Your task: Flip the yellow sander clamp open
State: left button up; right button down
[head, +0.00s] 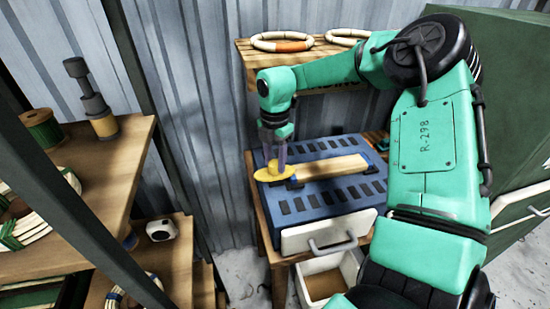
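The yellow sander clamp (267,175) lies at the left end of a blue slotted bench top (325,200), beside a wooden piece (329,167). My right gripper (281,162) reaches down from above, with its fingers at the yellow clamp. The fingers are small and partly merged with the clamp in view, so I cannot tell whether they are open, or whether they touch it. My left gripper is out of view.
A wooden shelf (120,165) stands at the left with a spool (41,128) on it. Rings (281,42) lie on a wooden shelf above the bench. A drawer with a grey handle (332,247) and a white bin (326,278) are below. A green cabinet (515,120) stands right.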

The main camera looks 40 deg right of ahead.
jog(key=n+b, duration=0.2)
jog(key=shift+f+n+b, duration=0.15)
jog(key=shift+n+b, duration=0.8)
jog(key=shift+n, duration=0.35)
jog(key=n+b, duration=0.1)
jog(key=n, duration=0.1)
jog(key=shift+n, duration=0.3)
jog(key=n, duration=0.5)
jog(key=shift+r+n+b, duration=0.2)
jog(key=shift+n+b, duration=0.1)
jog(key=shift+b, duration=0.1)
jog(key=n, duration=0.5)
jog(key=shift+c, duration=2)
grip_release()
